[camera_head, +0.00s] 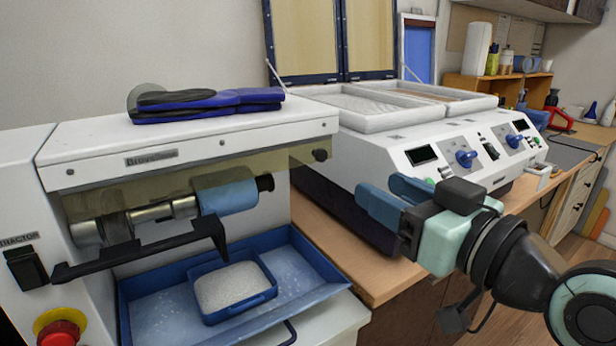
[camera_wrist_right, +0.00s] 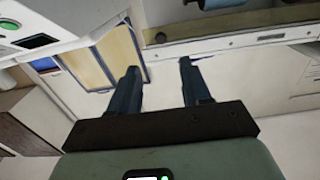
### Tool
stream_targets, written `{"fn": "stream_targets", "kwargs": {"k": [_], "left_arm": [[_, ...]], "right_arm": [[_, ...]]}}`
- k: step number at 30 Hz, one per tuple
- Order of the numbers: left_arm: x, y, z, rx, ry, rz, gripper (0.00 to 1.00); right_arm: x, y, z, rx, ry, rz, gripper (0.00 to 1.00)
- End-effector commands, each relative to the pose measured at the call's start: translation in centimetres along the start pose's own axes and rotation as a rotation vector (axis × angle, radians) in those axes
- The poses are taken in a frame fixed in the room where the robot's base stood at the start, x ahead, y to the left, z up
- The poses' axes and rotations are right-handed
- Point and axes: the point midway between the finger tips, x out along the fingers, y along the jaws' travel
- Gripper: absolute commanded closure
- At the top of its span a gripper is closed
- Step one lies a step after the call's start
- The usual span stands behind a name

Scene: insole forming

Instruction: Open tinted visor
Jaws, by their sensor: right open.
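The tinted visor (camera_head: 150,188) is a see-through yellow-brown panel under the front edge of the white grinder housing (camera_head: 190,145). It hangs in front of the shaft and the blue roller (camera_head: 228,197). A black bar handle (camera_head: 140,249) runs below it. In the right wrist view, which is turned over, a brown tinted strip of the visor (camera_wrist_right: 245,20) shows at the top. My right gripper (camera_head: 383,200) is open and empty, to the right of the visor and apart from it. Its two fingers (camera_wrist_right: 160,70) show spread in the wrist view. My left gripper is not in view.
A blue tray (camera_head: 138,312) with a smaller bin of white granules (camera_head: 235,287) sits below the handle. A white forming press (camera_head: 400,148) stands behind my right gripper. Blue-and-black insoles (camera_head: 205,104) lie on the housing. A red button (camera_head: 58,334) is at lower left.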

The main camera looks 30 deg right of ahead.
Motion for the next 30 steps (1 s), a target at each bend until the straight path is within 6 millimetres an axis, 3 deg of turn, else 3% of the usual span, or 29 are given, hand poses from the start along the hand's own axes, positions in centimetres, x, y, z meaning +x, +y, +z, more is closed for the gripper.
{"fn": "stream_targets", "kwargs": {"k": [5, 21, 30], "left_arm": [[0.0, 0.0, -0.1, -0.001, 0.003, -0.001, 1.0], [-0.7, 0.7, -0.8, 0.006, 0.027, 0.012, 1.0], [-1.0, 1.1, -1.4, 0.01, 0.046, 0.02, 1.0]], "right_arm": [[1.0, -0.2, -0.4, -0.003, 0.004, -0.004, 0.52], [11.3, -0.1, -0.4, -0.002, 0.004, -0.002, 0.52], [13.1, -0.1, -0.4, -0.001, 0.005, -0.002, 0.52]]}}
